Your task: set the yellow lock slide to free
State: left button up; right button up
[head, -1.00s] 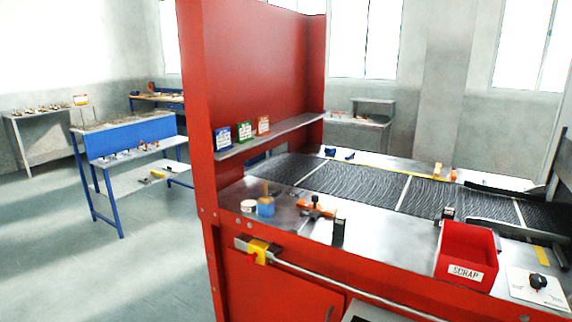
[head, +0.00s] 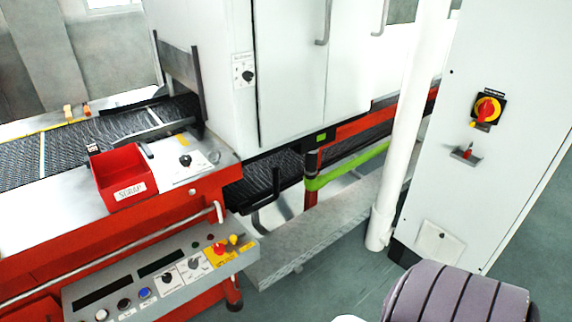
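A rotary switch (head: 487,110) with a red handle on a yellow disc and a black plate is on the white cabinet at the right of the head view. A small yellow piece shows at the lower left of its handle; I cannot tell whether it is the lock slide or how it is set. Neither of my grippers is in view.
A small metal bracket (head: 465,153) sticks out below the switch. A white pipe (head: 402,140) stands left of the cabinet. At the left are a control panel (head: 160,280) with red and yellow knobs, a red scrap bin (head: 124,180) and the mesh belt (head: 75,140).

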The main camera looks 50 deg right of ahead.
aim_at(234, 242)
jog(key=z, duration=1)
